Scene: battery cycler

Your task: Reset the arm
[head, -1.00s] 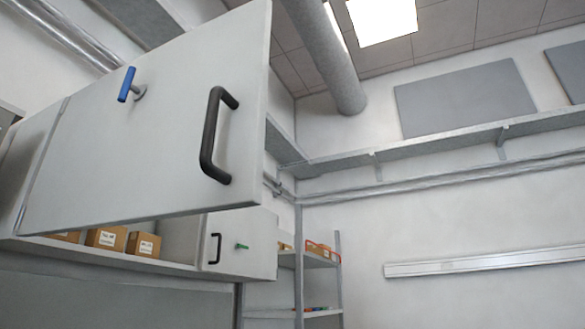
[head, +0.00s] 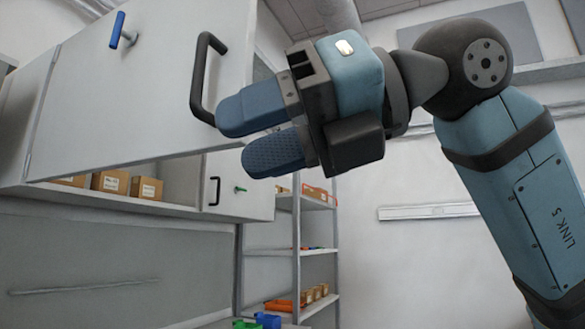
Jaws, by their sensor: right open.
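My right arm comes in from the right, and its gripper (head: 250,140) is raised in the middle of the head view. Its two blue padded fingers point left with a gap between them, and I see nothing held in them. The upper finger overlaps the lower end of the black handle (head: 197,80) on the open cabinet door (head: 150,75) in the picture. I cannot tell whether they touch. My left gripper is out of view.
The large grey door with a blue lever (head: 118,32) stands open at the upper left. Cardboard boxes (head: 110,182) sit in the cabinet behind it. A metal shelf rack (head: 297,230) stands behind. Green and blue items (head: 265,320) lie at the bottom edge.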

